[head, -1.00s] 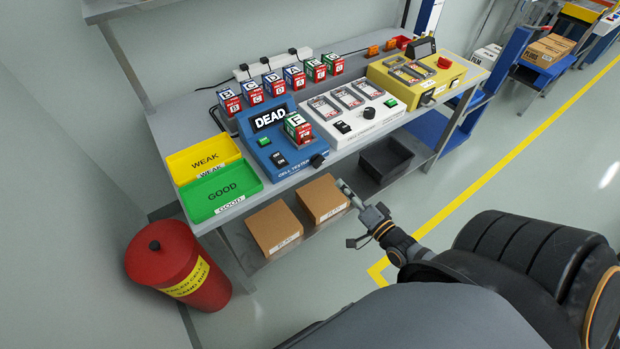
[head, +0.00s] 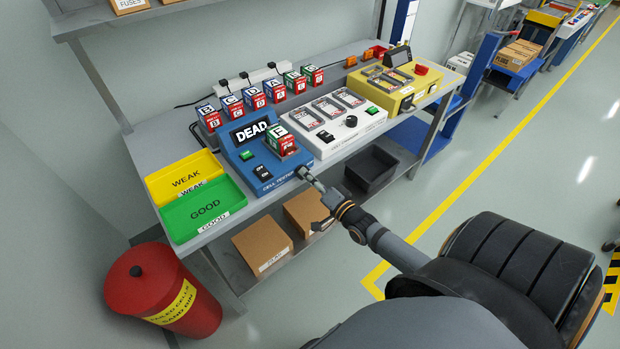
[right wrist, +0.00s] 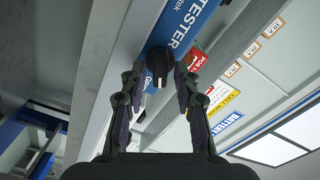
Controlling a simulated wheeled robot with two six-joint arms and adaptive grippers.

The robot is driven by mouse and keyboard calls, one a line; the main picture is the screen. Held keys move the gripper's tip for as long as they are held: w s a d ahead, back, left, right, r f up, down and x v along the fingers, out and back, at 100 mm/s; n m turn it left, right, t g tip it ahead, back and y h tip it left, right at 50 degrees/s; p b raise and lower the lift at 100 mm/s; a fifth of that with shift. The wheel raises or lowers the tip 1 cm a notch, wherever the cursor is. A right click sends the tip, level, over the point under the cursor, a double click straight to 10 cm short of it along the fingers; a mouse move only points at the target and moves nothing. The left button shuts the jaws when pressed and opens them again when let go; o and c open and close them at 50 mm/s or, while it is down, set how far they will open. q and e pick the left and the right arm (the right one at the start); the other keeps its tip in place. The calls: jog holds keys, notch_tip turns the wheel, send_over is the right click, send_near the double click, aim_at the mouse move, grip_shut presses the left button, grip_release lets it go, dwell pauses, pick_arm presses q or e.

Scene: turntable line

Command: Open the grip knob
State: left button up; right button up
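The blue cell tester (head: 262,170) stands on the bench with its display reading DEAD. A green, white and red cell marked E (head: 282,141) sits in it. In the right wrist view a round black knob (right wrist: 159,62) with a white line is on the tester's front face. My right gripper (right wrist: 160,84) is open, with one finger on each side of the knob; I cannot tell if they touch it. In the head view my right gripper (head: 309,177) is at the tester's front right corner and largely covers the knob. My left gripper is not in view.
A yellow WEAK tray (head: 184,176) and a green GOOD tray (head: 205,207) lie left of the tester. A white device (head: 338,133) stands to its right. Several cells stand behind. Cardboard boxes (head: 262,246) and a dark bin (head: 371,172) sit on the lower shelf.

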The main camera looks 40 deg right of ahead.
jog(key=c, duration=0.5)
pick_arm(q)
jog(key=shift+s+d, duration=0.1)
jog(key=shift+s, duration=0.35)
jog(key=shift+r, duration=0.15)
pick_arm(e)
jog(key=shift+n, duration=0.4)
pick_arm(q)
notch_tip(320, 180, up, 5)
jog(key=p, duration=0.5)
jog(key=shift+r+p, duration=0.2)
jog(key=shift+p, duration=0.2)
pick_arm(e)
jog(key=n, duration=1.1)
jog(key=shift+a+n, duration=0.1)
jog(key=shift+n, duration=0.2)
